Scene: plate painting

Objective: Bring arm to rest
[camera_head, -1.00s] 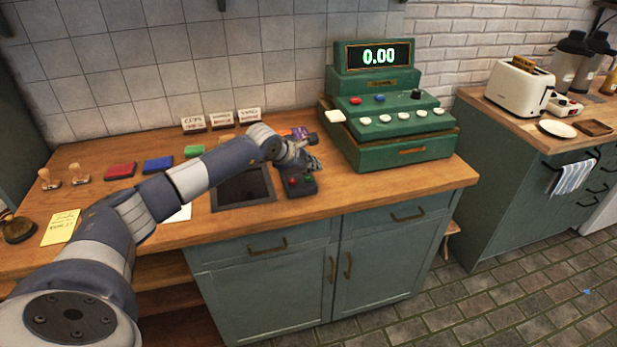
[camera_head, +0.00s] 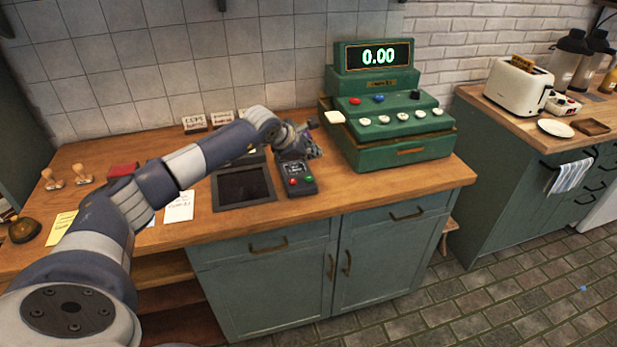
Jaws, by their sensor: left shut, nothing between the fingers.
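My left arm reaches in from the lower left across the wooden counter (camera_head: 330,206). My left gripper (camera_head: 314,150) is at the far end of it, shut and empty, above the back part of a dark card terminal (camera_head: 299,186) with a red and a green button. The gripper's fingers are small in the picture, and I cannot tell whether they touch anything. My right gripper is not in view.
A green cash register (camera_head: 390,152) showing 0.00 stands just right of the gripper. A dark flat screen (camera_head: 243,187) lies left of the terminal. Wooden stamps (camera_head: 83,172), a red pad (camera_head: 123,169) and a yellow note (camera_head: 60,227) lie at the left. Small signs (camera_head: 194,123) stand behind.

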